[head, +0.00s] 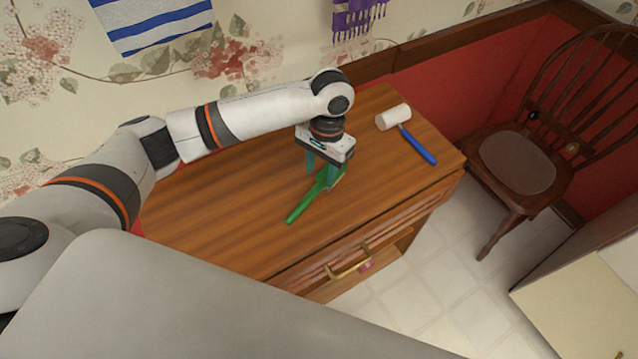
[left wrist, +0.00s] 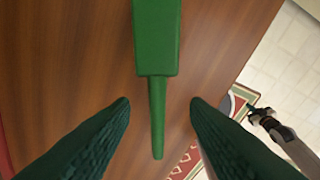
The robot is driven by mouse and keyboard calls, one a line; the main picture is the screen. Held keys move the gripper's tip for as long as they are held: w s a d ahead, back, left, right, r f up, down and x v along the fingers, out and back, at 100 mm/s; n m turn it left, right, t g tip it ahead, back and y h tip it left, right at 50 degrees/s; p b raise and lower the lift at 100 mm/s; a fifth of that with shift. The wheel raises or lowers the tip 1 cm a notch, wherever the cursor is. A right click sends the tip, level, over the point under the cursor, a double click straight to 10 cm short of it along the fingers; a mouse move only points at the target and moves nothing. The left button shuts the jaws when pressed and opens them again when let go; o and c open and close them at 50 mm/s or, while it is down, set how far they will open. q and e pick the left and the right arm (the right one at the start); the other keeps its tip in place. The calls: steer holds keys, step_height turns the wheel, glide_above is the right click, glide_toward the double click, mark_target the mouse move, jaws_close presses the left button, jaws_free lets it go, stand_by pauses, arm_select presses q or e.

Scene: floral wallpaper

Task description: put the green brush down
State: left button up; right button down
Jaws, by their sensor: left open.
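The green brush (head: 305,203) lies on the wooden dresser top (head: 220,220), its handle pointing toward the front left. My left gripper (head: 322,178) is above the brush, pointing down, with its fingers apart. In the left wrist view the green brush (left wrist: 156,40) lies between and beyond the two open fingertips (left wrist: 160,105), touching neither. Part of the brush's head is hidden under the gripper in the head view. My right gripper cannot be made out as a gripper in the head view; an arm part of mine shows at the right of the left wrist view.
A paint roller with a white sleeve (head: 393,117) and blue handle (head: 420,147) lies at the dresser's right end. A wooden chair (head: 518,160) stands to the right. The dresser's left part is clear. A drawer with a brass handle (head: 350,263) is at the front.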

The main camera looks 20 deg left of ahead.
mark_target(322, 181)
arm_select(q)
steer(key=shift+w+r, duration=0.2)
steer(key=shift+r, duration=0.95)
steer(key=shift+w+r, duration=0.15)
steer(key=shift+r, duration=0.95)
